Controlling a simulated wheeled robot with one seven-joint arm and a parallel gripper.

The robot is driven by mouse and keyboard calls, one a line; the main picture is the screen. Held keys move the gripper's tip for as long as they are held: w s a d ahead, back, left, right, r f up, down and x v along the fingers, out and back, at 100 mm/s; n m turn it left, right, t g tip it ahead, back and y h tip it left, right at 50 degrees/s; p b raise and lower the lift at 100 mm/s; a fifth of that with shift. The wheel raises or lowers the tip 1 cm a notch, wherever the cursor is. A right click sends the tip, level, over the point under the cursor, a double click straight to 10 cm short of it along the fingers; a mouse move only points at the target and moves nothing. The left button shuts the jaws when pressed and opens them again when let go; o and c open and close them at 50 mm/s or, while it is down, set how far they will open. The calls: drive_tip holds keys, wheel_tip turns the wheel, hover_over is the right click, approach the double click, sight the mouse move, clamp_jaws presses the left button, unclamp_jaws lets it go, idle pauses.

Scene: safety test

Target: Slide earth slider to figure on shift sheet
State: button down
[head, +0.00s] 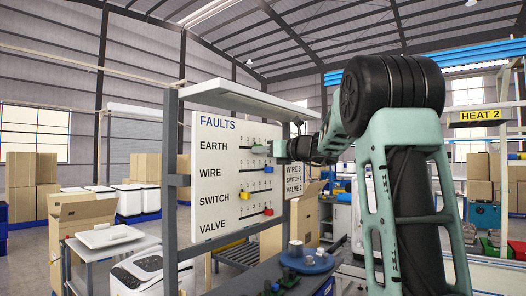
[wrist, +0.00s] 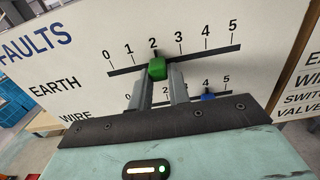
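The white FAULTS board (head: 217,155) has rows EARTH, WIRE, SWITCH and VALVE. The green earth slider (wrist: 157,69) stands at about 2 on its 0 to 5 scale in the wrist view. My gripper (wrist: 159,72) has a finger on each side of this knob, and both tips appear to touch it. In the head view my gripper (head: 272,149) reaches the earth row from the right. The shift sheet (head: 293,180) right of the board shows WIRE 3, SWITCH 5 and VALVE 2. Its earth line is hidden by my arm, and its figures are cut off in the wrist view.
The blue wire slider (wrist: 208,97) stands at about 4, just below the earth row. The yellow switch slider (head: 244,195) and red valve slider (head: 268,211) are lower. A grey post (head: 170,190) stands left of the board. A bench with a blue round tray (head: 318,266) lies below.

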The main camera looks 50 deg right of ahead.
drive_tip(key=d, duration=0.3)
drive_tip(key=shift+w, duration=0.1)
drive_tip(key=c, duration=1.3)
unclamp_jaws()
drive_tip(key=shift+s+d+b, duration=0.2)
drive_tip(key=shift+s+b, duration=0.9)
drive_tip(key=shift+s, duration=1.8)
drive_tip(key=shift+s+d+b, duration=0.25)
drive_tip(key=shift+s+b, duration=0.9)
drive_tip(key=shift+s, duration=1.75)
drive_tip(key=shift+s+d+b, duration=0.2)
drive_tip(key=shift+s+b, duration=0.9)
drive_tip(key=shift+s, duration=1.8)
